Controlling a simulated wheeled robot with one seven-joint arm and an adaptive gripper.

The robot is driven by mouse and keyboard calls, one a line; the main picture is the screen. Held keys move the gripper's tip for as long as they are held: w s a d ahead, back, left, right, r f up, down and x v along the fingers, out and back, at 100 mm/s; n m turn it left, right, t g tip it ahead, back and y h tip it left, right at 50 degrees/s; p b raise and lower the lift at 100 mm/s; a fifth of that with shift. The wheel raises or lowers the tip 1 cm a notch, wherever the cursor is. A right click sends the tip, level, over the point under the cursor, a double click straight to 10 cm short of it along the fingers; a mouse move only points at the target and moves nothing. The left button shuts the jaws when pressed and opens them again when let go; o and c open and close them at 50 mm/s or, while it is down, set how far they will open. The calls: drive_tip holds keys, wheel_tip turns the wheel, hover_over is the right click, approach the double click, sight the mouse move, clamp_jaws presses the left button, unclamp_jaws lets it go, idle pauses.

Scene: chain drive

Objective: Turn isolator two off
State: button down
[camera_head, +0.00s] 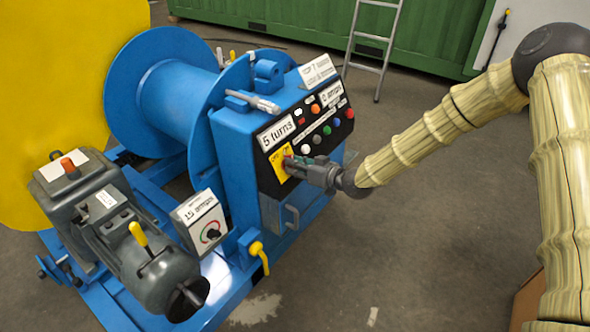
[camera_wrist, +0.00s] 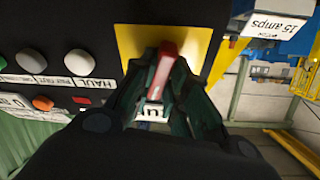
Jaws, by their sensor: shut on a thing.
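A red switch handle (camera_wrist: 166,58) stands on a yellow plate (camera_wrist: 130,42) in the wrist view. In the head view the yellow plate (camera_head: 278,163) is at the lower left of the black control panel (camera_head: 272,181) on the blue machine. My gripper (camera_wrist: 165,75) is shut on the red handle, with a finger on each side. In the head view my gripper (camera_head: 297,167) reaches the plate from the right and covers most of the handle. A small label below the handle is partly hidden, so I cannot read the isolator's number.
White (camera_head: 305,149), green (camera_head: 327,130) and red (camera_head: 350,113) buttons sit close on the same panel. A sign (camera_head: 278,134) reads "5 turns". A dial box (camera_head: 200,222) and grey motor (camera_head: 160,275) stand left.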

drive_tip(key=n+b, duration=0.1)
drive_tip(key=n, duration=0.2)
drive_tip(key=n+g+y, duration=0.1)
drive_tip(key=n, duration=0.3)
drive_tip(key=shift+w+d+g+b, duration=0.1)
drive_tip(key=shift+g+b, duration=0.2)
drive_tip(key=shift+b, duration=0.05)
drive_tip(key=n+g+b, duration=0.1)
drive_tip(key=n, duration=0.5)
drive_tip(key=shift+n, duration=0.4)
drive_tip(key=c, duration=1.4)
unclamp_jaws()
drive_tip(key=shift+g, duration=0.3)
drive_tip(key=v, duration=1.2)
drive_tip(key=shift+f, duration=0.1)
